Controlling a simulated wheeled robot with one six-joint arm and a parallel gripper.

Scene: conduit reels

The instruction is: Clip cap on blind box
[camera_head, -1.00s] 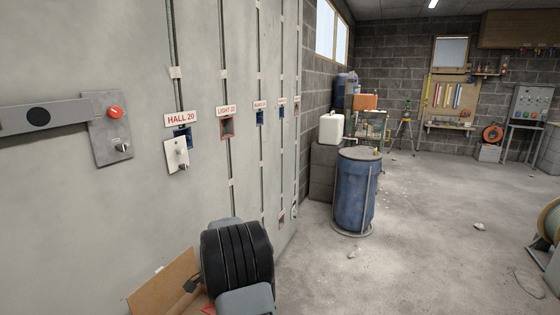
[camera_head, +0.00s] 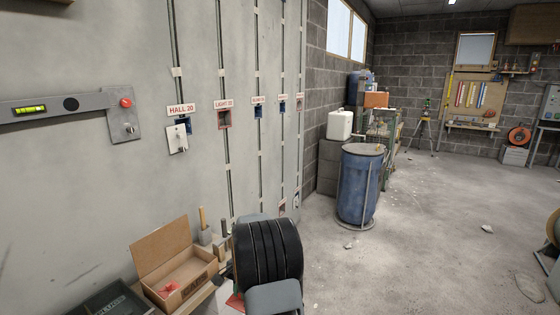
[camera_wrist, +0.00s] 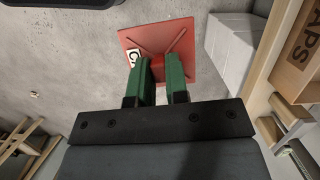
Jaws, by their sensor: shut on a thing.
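My gripper (camera_wrist: 158,80) is shut on a red square cap (camera_wrist: 177,38) in the wrist view. The cap has raised diagonal ribs and a small white label, partly hidden by the green fingers. A sliver of red (camera_head: 235,300) shows beside my arm in the head view; my gripper is mostly hidden there. Those farther labels are too small to read surely, so I cannot tell which box is the blind one.
An open cardboard box (camera_head: 191,268) with red pieces in it stands below the wall at lower left. A dark tray (camera_head: 112,300) is beside it. A spirit level (camera_head: 45,106) is on the wall.

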